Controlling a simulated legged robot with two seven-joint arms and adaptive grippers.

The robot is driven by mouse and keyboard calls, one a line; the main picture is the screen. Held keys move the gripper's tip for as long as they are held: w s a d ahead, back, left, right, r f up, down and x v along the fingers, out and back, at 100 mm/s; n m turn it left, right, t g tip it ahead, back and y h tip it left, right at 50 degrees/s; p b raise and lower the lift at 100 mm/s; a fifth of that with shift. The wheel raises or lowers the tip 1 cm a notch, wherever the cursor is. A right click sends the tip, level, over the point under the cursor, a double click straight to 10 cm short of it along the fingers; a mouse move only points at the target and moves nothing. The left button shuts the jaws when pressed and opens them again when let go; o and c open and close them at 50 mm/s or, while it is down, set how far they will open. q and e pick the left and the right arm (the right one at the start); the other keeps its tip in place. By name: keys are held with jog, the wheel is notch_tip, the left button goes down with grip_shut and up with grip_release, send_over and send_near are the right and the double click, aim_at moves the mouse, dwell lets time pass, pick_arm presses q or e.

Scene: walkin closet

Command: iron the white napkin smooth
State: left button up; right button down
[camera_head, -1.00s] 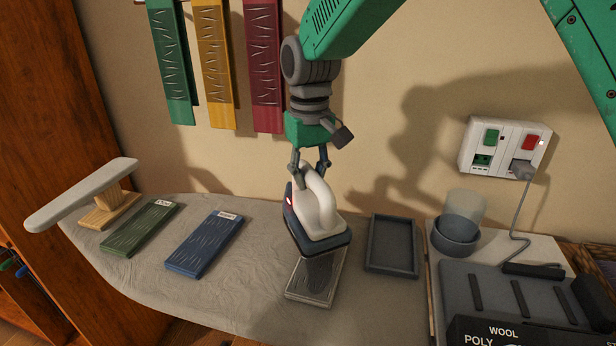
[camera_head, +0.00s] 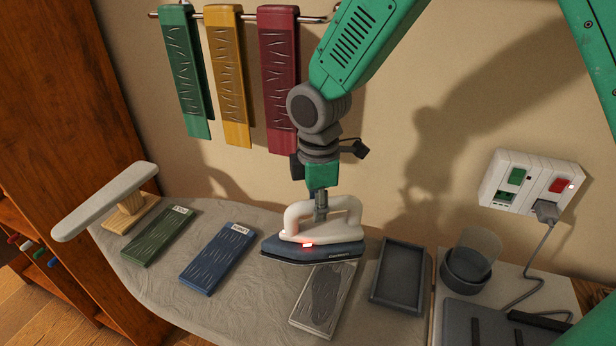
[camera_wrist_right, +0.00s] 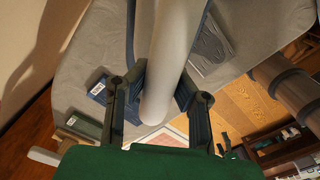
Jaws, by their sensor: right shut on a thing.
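The napkin (camera_head: 318,312) lies flat on the grey ironing board. It looks pale grey with creases along its sides and a large dark patch in its middle. The iron (camera_head: 318,249), white on top with a dark base and a lit red light, is over the napkin's far end and hides that edge. It seems to hover above the cloth. My right gripper (camera_head: 321,210) is shut on the iron's white handle. The right wrist view shows the fingers (camera_wrist_right: 158,100) on both sides of the handle (camera_wrist_right: 178,45). My left gripper is out of view.
A blue cloth (camera_head: 218,258) and a green cloth (camera_head: 158,236) lie left of the napkin, near a small padded sleeve board (camera_head: 105,202). A dark empty tray (camera_head: 400,276) and a cup (camera_head: 470,262) stand right. A wall socket (camera_head: 530,182) has a cord plugged in.

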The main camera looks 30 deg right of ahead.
pick_arm(q)
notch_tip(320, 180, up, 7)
jog(key=p, duration=0.6)
pick_arm(e)
jog(key=s+a+r+n, duration=0.2)
jog(key=s+a+n, duration=0.1)
jog(key=s+n, duration=0.65)
pick_arm(q)
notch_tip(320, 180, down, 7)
jog(key=b, duration=0.6)
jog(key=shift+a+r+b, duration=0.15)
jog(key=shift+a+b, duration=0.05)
jog(key=shift+b, duration=0.15)
pick_arm(e)
jog(key=shift+n, duration=0.75)
jog(key=shift+w+f, duration=0.25)
jog(key=shift+f, duration=0.7)
jog(key=shift+w+f, duration=0.2)
jog(key=shift+f, duration=0.7)
jog(key=shift+w+f, duration=0.25)
jog(key=shift+f, duration=0.7)
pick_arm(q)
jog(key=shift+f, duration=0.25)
pick_arm(e)
jog(key=shift+f, duration=0.45)
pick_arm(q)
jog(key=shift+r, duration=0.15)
pick_arm(e)
jog(key=shift+r, duration=0.1)
